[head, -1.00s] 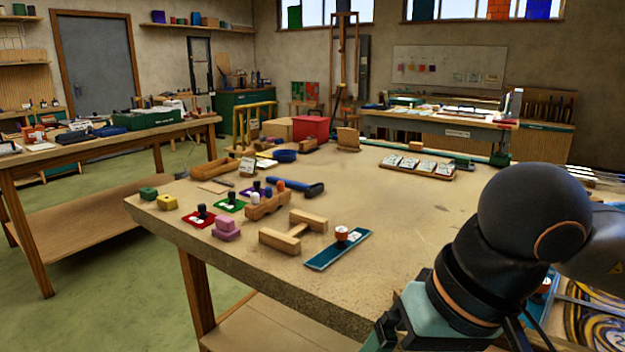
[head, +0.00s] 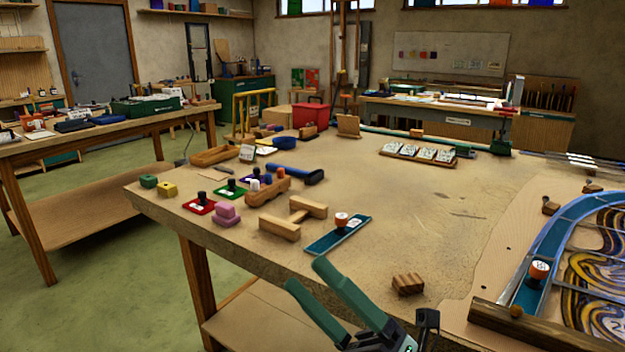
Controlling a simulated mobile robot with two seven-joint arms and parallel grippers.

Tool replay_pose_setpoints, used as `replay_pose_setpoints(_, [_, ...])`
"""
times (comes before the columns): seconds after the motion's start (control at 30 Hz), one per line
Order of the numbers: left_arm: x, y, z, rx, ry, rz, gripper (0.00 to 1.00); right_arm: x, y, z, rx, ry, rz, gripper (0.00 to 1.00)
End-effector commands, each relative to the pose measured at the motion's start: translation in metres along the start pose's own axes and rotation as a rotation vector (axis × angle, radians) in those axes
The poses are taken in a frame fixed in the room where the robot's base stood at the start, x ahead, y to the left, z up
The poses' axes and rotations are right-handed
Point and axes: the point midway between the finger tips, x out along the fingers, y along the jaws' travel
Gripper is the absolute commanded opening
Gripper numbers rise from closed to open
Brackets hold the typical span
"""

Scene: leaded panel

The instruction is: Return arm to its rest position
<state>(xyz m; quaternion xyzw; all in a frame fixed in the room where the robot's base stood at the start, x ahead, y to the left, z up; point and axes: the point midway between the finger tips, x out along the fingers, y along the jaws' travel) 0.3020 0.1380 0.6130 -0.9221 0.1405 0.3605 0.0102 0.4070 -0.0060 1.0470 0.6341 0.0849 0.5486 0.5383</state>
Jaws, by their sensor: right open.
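My right gripper (head: 306,274) is at the bottom centre of the head view, beside the near edge of the wooden workbench (head: 440,195). Its two green fingers point up and to the left. They are apart, with nothing visible between them. Most of the right arm is cut off by the lower frame edge. My left gripper is not in view.
The leaded panel (head: 598,268) lies at the bench's right end, inside a wooden strip (head: 530,325). A small ridged wood block (head: 408,284) and a teal strip with an orange-topped knob (head: 338,236) lie near the gripper. The bench's middle is clear.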

Motion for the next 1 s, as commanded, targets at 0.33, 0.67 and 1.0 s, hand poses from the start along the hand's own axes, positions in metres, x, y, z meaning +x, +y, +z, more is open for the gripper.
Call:
replay_pose_setpoints(0.33, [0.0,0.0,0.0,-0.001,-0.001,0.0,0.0,-0.191,-0.167,0.034,0.92,-0.873,-0.362,0.91])
replay_pose_setpoints(0.67, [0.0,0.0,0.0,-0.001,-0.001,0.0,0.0,-0.376,-0.23,-0.068,1.454,-1.577,-0.522,0.91])
replay_pose_setpoints(1.0, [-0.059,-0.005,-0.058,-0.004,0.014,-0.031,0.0,-0.365,-0.166,-0.068,1.49,-1.702,-0.506,0.91])
